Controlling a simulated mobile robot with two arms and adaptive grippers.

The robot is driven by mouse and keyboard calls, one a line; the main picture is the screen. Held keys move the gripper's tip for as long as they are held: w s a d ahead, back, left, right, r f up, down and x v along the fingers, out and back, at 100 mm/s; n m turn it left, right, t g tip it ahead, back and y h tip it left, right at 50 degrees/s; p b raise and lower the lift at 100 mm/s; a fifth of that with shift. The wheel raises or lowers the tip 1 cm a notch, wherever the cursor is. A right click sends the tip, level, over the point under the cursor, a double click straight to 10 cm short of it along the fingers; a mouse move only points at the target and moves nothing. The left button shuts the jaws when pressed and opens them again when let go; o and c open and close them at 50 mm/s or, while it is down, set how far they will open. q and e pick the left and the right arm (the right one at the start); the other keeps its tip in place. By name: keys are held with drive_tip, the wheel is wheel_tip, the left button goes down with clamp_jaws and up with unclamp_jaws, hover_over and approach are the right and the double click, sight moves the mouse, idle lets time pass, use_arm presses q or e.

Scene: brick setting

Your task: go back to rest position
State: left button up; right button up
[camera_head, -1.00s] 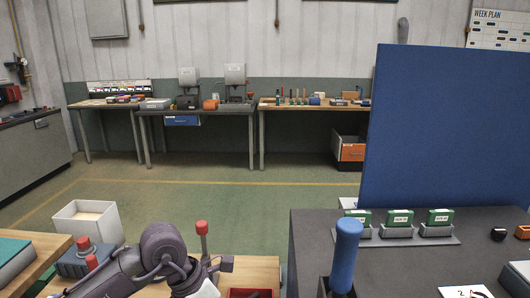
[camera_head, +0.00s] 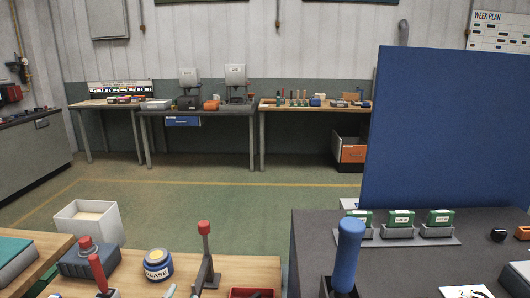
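Neither of my grippers shows in the head view now, and no part of my arms is clearly in sight. On the wooden bench (camera_head: 245,268) at the lower left stand a blue-and-white grease jar (camera_head: 158,264), a red-knobbed lever (camera_head: 205,252) and a grey-blue box with a red knob (camera_head: 88,258). A red handle (camera_head: 98,272) stands in front of that box. Whether either gripper holds anything is out of sight.
A dark table (camera_head: 390,262) at the right carries a blue-handled tool (camera_head: 346,256) and several green boxes in holders. A tall blue panel (camera_head: 445,130) rises behind it. A white bin (camera_head: 90,222) stands left. Green floor (camera_head: 215,205) lies clear toward the back benches.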

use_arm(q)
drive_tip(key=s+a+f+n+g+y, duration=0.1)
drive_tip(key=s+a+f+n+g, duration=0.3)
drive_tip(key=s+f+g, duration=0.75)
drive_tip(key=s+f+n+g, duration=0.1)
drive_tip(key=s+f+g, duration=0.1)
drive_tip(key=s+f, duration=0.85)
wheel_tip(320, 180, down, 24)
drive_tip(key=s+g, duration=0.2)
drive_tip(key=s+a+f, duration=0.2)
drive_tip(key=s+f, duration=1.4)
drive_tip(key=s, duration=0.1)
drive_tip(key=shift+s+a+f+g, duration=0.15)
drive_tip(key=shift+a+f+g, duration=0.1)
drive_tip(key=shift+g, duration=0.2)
